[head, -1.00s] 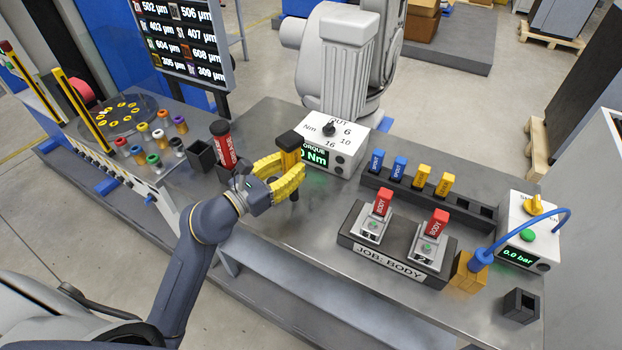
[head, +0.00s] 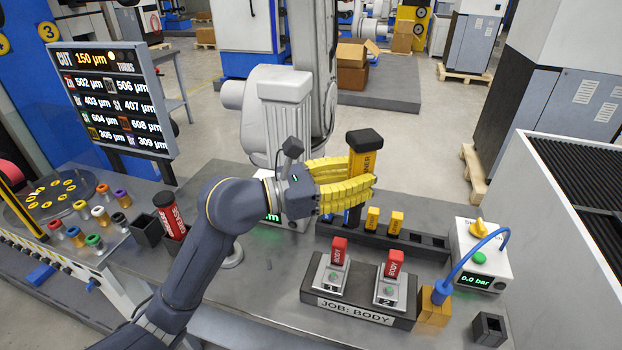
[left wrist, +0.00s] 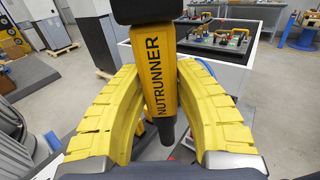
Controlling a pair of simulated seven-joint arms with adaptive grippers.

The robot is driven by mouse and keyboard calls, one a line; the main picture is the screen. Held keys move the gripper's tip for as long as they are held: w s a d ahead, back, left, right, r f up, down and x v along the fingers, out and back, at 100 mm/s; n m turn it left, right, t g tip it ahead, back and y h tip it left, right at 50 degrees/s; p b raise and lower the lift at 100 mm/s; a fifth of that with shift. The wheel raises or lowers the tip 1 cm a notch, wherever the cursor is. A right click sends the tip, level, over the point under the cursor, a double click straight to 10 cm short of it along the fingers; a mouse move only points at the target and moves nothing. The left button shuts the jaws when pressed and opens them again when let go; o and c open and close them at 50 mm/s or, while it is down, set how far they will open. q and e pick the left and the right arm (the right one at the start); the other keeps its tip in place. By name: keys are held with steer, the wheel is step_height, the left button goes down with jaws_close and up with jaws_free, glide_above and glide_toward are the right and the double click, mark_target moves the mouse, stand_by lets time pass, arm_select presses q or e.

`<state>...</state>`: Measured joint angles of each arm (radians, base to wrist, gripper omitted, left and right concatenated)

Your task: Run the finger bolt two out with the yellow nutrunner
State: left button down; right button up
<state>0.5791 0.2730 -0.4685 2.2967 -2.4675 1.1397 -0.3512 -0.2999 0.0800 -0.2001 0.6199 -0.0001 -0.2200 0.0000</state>
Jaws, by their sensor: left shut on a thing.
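The yellow nutrunner (head: 365,158), with a black cap, is held upright in my left gripper (head: 366,182). In the left wrist view the yellow fingers (left wrist: 158,85) close around both sides of the nutrunner (left wrist: 160,72), and its dark nose points down. It is above the back rack, behind the job fixture. The job fixture (head: 358,309), labelled JOB: BODY, carries two grey clamp units, left (head: 332,279) and right (head: 389,291), each with a red BODY finger, left (head: 338,252) and right (head: 394,264). Individual bolts are too small to tell. My right gripper is out of view.
A rack (head: 428,240) holds yellow fingers (head: 396,222); its blue ones are mostly hidden by my gripper. A pressure box (head: 483,262) with a blue hose stands right. My arm covers much of the torque box (head: 273,217). A red grease can (head: 169,214) stands left.

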arm_select(q)
steer(key=s+d+f+m+g+h, duration=0.1)
steer(key=s+d+f+m+g, duration=0.2)
steer(key=s+d+g, duration=0.3)
steer(key=shift+s+d+f+m+g+h, duration=0.35)
steer(key=shift+s+d+m, duration=0.35)
steer(key=shift+s+d, duration=0.5)
step_height(320, 180, down, 6)
stand_by(0.3)
steer(key=shift+a+f, duration=0.1)
steer(key=shift+f, duration=0.6)
stand_by(3.1)
step_height(320, 180, up, 7)
steer(key=shift+f, duration=0.15)
stand_by(0.7)
